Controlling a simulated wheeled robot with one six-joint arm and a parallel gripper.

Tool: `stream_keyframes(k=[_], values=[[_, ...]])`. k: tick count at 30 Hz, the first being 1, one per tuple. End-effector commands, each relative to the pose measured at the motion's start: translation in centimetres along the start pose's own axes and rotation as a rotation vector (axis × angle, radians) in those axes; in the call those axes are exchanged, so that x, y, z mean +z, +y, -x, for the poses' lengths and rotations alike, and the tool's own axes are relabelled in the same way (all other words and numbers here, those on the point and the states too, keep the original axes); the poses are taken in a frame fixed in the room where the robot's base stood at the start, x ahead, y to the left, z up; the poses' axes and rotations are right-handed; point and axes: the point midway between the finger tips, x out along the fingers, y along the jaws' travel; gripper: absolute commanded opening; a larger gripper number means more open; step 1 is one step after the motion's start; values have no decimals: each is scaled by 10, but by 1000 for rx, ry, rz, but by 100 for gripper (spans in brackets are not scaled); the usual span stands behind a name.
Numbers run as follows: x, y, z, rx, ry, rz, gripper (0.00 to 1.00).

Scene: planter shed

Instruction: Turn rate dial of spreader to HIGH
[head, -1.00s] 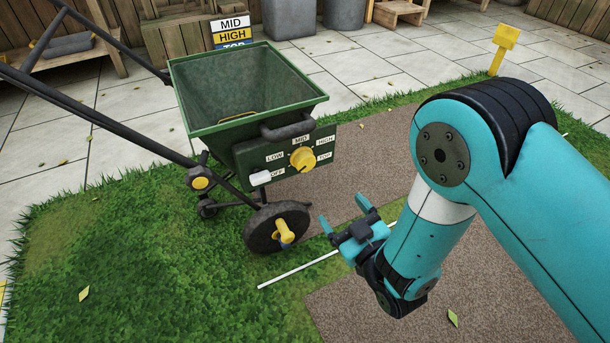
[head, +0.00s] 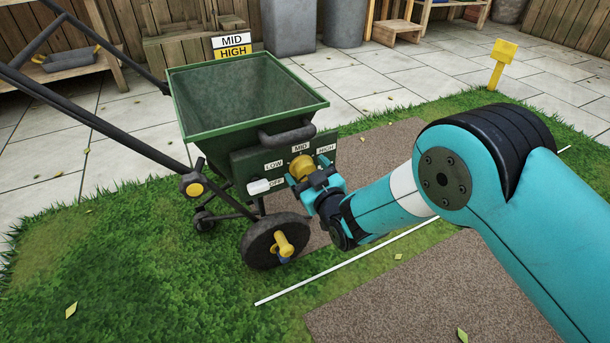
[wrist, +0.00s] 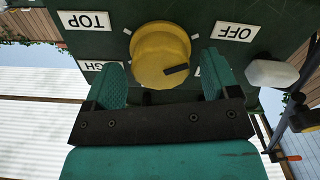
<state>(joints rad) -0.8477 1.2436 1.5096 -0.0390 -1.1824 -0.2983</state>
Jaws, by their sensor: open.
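The green spreader (head: 218,105) stands on the grass. Its yellow rate dial (head: 301,166) is on the front panel, with LOW, MID, HIGH and OFF labels showing around it. My gripper (head: 308,177) is open at the panel, partly covering the dial. In the wrist view the dial (wrist: 160,52) sits between the spread fingers of my gripper (wrist: 163,72), with a gap visible on both sides. The dial's dark mark points right and slightly up in that view, toward the OFF and LOW side. TOP and OFF read upside down there; the HIGH label is partly hidden by a finger.
A white lever (head: 260,187) sits beside the OFF label, and a dark handle bar (head: 286,132) is above the dial. A wheel with a yellow hub (head: 284,244) is below. A sign (head: 232,46) reads MID and HIGH. A yellow post (head: 499,64) stands at right.

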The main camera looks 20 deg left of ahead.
Motion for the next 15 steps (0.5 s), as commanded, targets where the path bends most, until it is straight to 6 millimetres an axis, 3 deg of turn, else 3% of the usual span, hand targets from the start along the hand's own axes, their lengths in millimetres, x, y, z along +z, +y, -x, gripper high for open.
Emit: stream_keyframes(k=[11,15], values=[[-1,-1,-8,-2,0,0,81],[-1,-1,-8,-2,0,0,54]])
